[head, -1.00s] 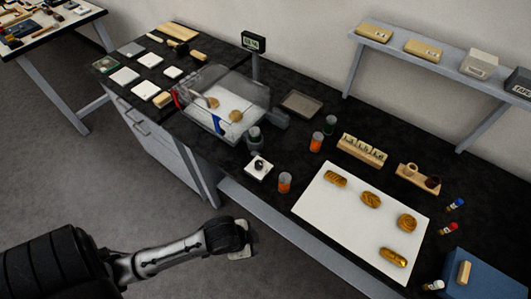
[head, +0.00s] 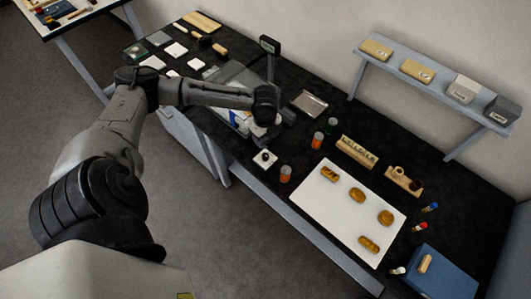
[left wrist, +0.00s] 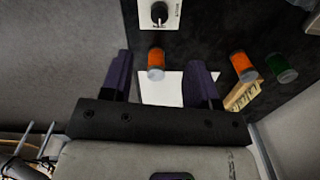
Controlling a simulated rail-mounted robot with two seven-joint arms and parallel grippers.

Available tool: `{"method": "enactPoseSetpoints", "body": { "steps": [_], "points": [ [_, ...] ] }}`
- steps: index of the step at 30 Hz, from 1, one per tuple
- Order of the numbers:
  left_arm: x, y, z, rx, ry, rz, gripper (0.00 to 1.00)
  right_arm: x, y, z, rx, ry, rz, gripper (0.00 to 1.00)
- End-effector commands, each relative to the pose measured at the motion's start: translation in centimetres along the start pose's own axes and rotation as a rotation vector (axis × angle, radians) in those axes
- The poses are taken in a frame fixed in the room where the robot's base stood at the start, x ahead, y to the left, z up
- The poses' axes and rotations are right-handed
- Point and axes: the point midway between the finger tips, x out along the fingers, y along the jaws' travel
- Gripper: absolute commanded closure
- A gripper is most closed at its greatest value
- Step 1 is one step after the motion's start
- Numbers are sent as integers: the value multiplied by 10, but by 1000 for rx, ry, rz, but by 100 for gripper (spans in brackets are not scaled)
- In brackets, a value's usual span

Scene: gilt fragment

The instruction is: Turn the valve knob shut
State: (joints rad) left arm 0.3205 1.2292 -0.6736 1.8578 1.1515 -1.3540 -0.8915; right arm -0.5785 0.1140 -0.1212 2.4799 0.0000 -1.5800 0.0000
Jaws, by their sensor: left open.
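The valve knob (head: 265,157) is a small black knob on a white square plate near the front edge of the dark bench. It also shows in the left wrist view, as a black knob (left wrist: 159,13) at the top, beyond the fingers. My left gripper (left wrist: 159,62) is open and empty, with its two dark fingers spread apart. In the head view its wrist end is over the bench, above and behind the knob, and apart from it. The fingertips are hard to make out there. My right gripper is in neither view.
Orange-bodied jars (head: 286,173) stand right of the knob. A white board (head: 340,216) with several gilt pieces lies farther right. A clear case (head: 232,77) is partly hidden behind my left arm. A grey tray (head: 309,103) lies behind, and a shelf (head: 440,85) stands along the wall.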

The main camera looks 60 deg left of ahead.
Motion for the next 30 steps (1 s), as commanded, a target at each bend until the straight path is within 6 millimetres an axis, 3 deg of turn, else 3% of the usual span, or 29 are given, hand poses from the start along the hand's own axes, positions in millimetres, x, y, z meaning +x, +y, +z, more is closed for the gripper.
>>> {"method": "enactPoseSetpoints", "body": {
  "steps": [16,24,30],
  "points": [
    [97,1,-1,0,0,2,45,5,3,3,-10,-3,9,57],
    [121,1,-1,0,0,0,45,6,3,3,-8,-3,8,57],
    [126,1,-1,1,-1,0,45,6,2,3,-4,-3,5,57]
  ]
}}
